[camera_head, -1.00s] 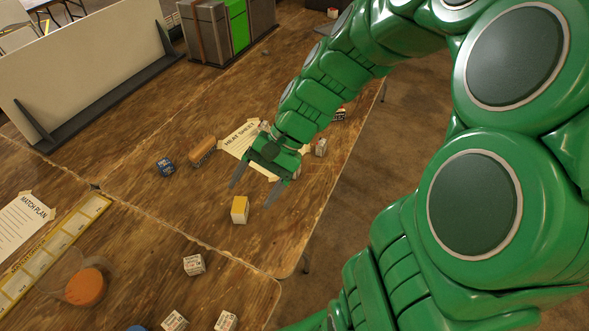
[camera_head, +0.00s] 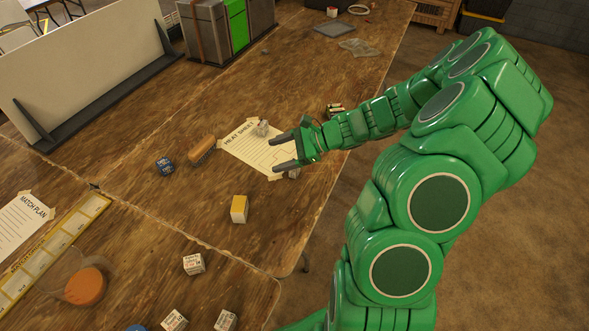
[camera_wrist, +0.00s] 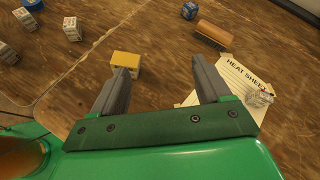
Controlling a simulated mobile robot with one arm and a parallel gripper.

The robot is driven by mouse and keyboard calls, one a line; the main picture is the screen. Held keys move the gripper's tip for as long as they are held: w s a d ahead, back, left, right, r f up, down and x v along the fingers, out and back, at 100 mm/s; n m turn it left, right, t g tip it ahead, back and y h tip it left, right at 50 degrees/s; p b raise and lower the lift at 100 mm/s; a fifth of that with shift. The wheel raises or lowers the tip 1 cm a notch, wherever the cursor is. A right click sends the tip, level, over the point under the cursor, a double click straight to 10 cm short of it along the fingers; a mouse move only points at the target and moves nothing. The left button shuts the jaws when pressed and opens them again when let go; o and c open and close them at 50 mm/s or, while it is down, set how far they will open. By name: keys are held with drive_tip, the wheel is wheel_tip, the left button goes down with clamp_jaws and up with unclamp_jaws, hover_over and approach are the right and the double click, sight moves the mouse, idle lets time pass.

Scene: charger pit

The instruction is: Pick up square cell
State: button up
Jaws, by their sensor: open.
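No object is clearly labelled as the square cell. A yellow-topped block with a pale side (camera_head: 239,209) sits on the brown table; it also shows in the wrist view (camera_wrist: 126,62), just beyond the left fingertip. Several pale printed cubes (camera_head: 194,264) lie nearer the front, and a blue cube (camera_head: 165,166) lies further left. My gripper (camera_head: 274,155) is open and empty over the right part of the heat sheet (camera_head: 250,148), up and right of the yellow-topped block. Its two fingers show apart in the wrist view (camera_wrist: 165,70). A small pale object (camera_head: 294,173) is partly hidden beneath my gripper.
Small cylinders (camera_head: 335,110) lie beside my arm. A container with orange contents (camera_head: 86,286) stands front left. A white panel (camera_head: 85,65) stands at the back left.

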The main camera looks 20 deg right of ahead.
drive_tip(key=w+d+f+m+t, duration=0.1)
drive_tip(key=d+f+m, duration=0.1)
drive_tip(key=d+f, duration=0.1)
drive_tip(key=d+f+m+t+h, duration=0.1)
drive_tip(key=d+f+m+t, duration=0.1)
drive_tip(key=d+f+m, duration=0.1)
drive_tip(key=w+d+f+m+t, duration=0.1)
drive_tip(key=d+f+m, duration=0.2)
drive_tip(key=d+f, duration=0.2)
drive_tip(key=shift+w+d+f+h, duration=0.3)
drive_tip(key=shift+d+h, duration=0.1)
drive_tip(key=shift+d, duration=0.1)
drive_tip(key=shift+x, duration=1.2)
drive_tip(key=shift+w+d+x, duration=0.1)
drive_tip(key=shift+w+x, duration=0.05)
drive_tip(key=shift+x, duration=1.2)
drive_tip(key=shift+w+d+x, duration=0.1)
drive_tip(key=shift+x, duration=1.2)
drive_tip(key=c, duration=1.1)
drive_tip(key=shift+c, duration=0.2)
